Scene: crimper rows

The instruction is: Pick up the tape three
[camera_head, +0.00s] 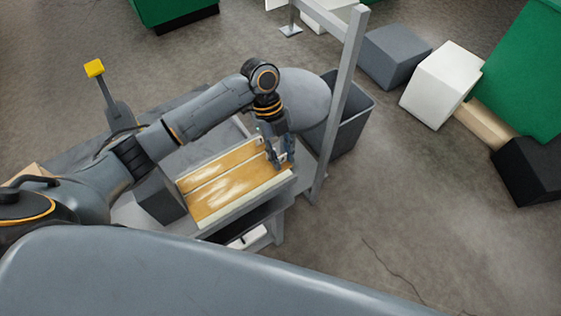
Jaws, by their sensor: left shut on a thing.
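Orange-yellow strips, which look like the tapes, lie side by side in rows on a slanted tray (248,205). One strip (222,166) lies at the back and another (235,190) lies nearer the front. I cannot read any number, so I cannot tell which is tape three. My left gripper (280,162) points down at the right end of the rows, beside small white end pieces. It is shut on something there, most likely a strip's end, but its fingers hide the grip. My right gripper is not in view.
The tray sits on a grey metal stand with an upright post (339,100) close to the right of my left gripper. A dark grey bin (349,125) stands behind the post. Grey, white and black boxes stand at the right. Floor is clear at lower right.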

